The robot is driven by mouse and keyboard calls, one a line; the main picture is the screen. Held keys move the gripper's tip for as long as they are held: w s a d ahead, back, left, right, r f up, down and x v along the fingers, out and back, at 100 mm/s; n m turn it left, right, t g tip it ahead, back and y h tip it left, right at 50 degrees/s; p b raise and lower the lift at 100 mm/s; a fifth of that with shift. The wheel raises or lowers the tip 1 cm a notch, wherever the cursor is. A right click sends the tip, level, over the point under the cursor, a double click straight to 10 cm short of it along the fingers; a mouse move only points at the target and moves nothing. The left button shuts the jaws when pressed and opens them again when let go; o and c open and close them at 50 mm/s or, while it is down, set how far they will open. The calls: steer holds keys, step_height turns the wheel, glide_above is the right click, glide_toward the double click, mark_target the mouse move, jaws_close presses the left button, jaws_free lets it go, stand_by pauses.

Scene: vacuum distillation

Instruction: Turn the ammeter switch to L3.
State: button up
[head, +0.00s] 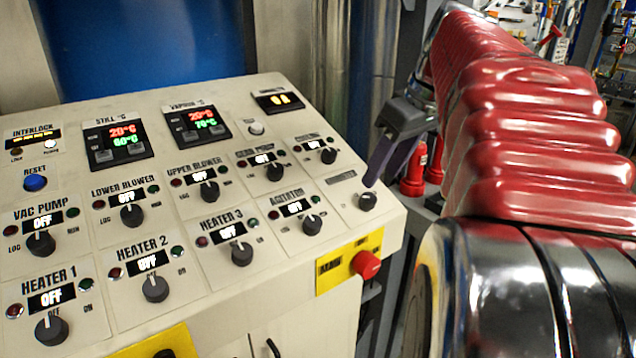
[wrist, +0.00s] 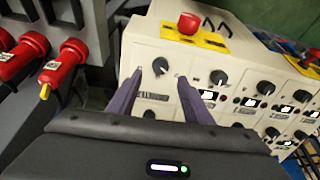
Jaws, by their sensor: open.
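The switch that I take to be the ammeter switch (head: 367,201) is a small black knob at the right end of the cream panel. It also shows in the wrist view (wrist: 160,66), between and just beyond the two purple fingertips. Its label is too small to read, so I cannot tell which position it points to. My gripper (head: 374,176) is open and empty, just above the knob in the head view; it also shows in the wrist view (wrist: 160,78). The fingers straddle the knob in the picture; contact cannot be seen. A small display (head: 278,100) reads about zero.
The agitator knob (head: 312,224) is the close neighbour on the left. A red mushroom button (head: 366,264) on a yellow plate sticks out from the front edge below. Red cylinders (head: 415,170) stand beyond the panel's right side. Several more knobs fill the panel leftward.

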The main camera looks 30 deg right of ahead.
mark_target(369, 196)
steer(key=x, duration=0.7)
steer(key=shift+c, duration=0.7)
steer(key=c, duration=0.9)
